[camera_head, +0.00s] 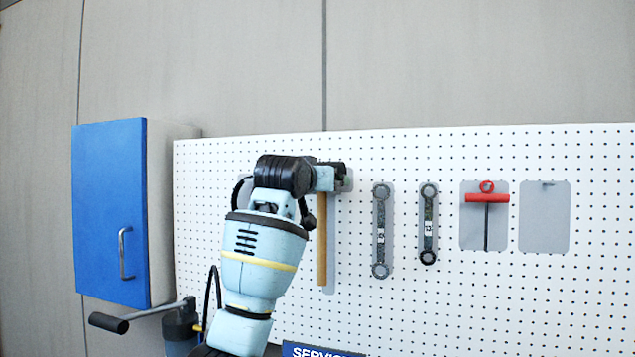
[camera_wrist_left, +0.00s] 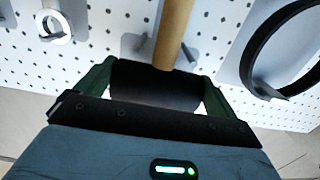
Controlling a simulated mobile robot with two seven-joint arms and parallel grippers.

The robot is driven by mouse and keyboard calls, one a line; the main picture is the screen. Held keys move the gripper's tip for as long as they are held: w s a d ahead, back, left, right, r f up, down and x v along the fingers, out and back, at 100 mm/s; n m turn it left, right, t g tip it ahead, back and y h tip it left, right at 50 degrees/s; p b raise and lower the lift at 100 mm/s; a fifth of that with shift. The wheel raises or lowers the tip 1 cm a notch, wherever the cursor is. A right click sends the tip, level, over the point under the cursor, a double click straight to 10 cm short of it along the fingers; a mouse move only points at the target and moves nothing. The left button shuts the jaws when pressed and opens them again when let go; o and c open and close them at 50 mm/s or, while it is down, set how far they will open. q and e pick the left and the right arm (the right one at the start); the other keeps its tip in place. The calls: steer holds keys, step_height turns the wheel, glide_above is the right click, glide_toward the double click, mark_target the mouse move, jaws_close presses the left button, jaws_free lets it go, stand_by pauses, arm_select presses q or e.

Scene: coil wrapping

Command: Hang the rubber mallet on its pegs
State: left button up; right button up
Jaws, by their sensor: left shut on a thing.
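The rubber mallet hangs head up in front of the white pegboard (camera_head: 580,290), its wooden handle (camera_head: 321,240) pointing straight down over a grey outline patch. My left gripper (camera_head: 336,178) is shut on the mallet's black head, which is mostly hidden in the head view. In the left wrist view the black mallet head (camera_wrist_left: 152,86) sits between my two green fingers, and the handle (camera_wrist_left: 173,30) runs up the picture. A grey peg (camera_wrist_left: 136,44) shows beside the handle, close to the head. I cannot tell whether the head rests on the pegs. My right gripper is not in view.
Two dark wrenches (camera_head: 381,230) (camera_head: 428,224) hang right of the mallet. Further right are a red T-handle tool (camera_head: 487,198) and a bare grey patch (camera_head: 545,217) with a peg. A blue-doored cabinet (camera_head: 110,215) stands left. A black loop (camera_wrist_left: 262,50) hangs near the gripper.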

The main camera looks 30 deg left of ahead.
arm_select(q)
steer(key=shift+x, duration=0.9)
steer(key=shift+f, duration=0.25)
steer(key=shift+f, duration=0.1)
steer(key=o, duration=1.1)
steer(key=shift+o, duration=0.2)
steer(key=shift+f, duration=0.2)
steer(key=v, duration=0.8)
steer(key=shift+r, duration=0.15)
